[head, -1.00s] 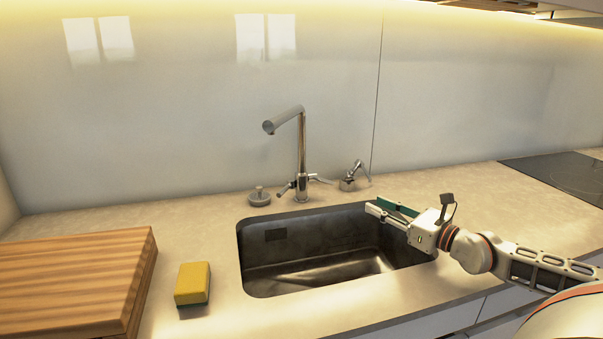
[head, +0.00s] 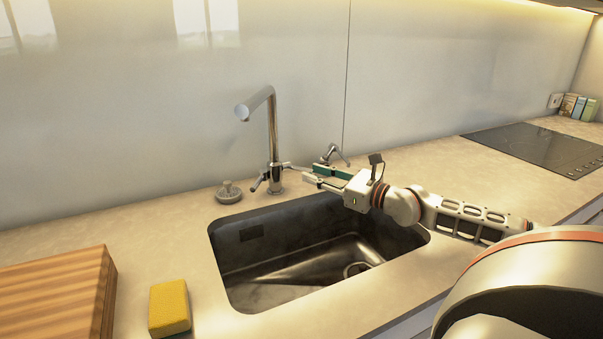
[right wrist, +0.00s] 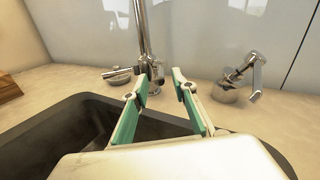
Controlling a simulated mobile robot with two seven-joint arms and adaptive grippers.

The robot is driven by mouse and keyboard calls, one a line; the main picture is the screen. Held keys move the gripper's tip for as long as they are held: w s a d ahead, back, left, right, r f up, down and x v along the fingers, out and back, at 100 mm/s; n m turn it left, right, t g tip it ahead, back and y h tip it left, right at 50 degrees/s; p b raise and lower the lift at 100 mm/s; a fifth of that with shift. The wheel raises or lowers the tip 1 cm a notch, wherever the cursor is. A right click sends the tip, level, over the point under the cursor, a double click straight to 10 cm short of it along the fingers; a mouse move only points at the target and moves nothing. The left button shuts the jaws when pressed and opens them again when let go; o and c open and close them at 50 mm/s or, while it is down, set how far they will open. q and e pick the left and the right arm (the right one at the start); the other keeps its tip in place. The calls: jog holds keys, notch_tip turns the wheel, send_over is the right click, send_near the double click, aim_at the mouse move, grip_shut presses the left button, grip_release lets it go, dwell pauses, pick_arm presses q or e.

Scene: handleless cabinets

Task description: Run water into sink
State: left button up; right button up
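The tall chrome faucet (head: 272,140) stands behind the dark sink (head: 290,285), its spout angled out to the left over the basin's back edge. It has small lever handles at its base, one on the left (head: 258,183) and one on the right. No water shows coming from the spout. My right gripper (head: 308,174) is over the back right of the sink, pointing left at the faucet base. In the right wrist view its green-padded fingers (right wrist: 159,92) are apart with nothing between them, just short of the faucet base. My left gripper is not in view.
A small chrome fixture (right wrist: 232,88) stands right of the faucet, close to my right gripper. A round metal plug (head: 229,192) sits left of it. A yellow sponge (head: 169,308) and wooden board (head: 60,290) lie left of the sink. A cooktop (head: 535,146) is at right.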

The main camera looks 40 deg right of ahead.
aim_at(289, 165)
jog(key=shift+w+a+b, duration=0.2)
jog(key=shift+w+b, duration=0.25)
jog(key=shift+w, duration=0.7)
jog(key=shift+w+a+b, duration=0.15)
jog(key=shift+w+b, duration=0.25)
jog(key=shift+w, duration=0.7)
grip_shut()
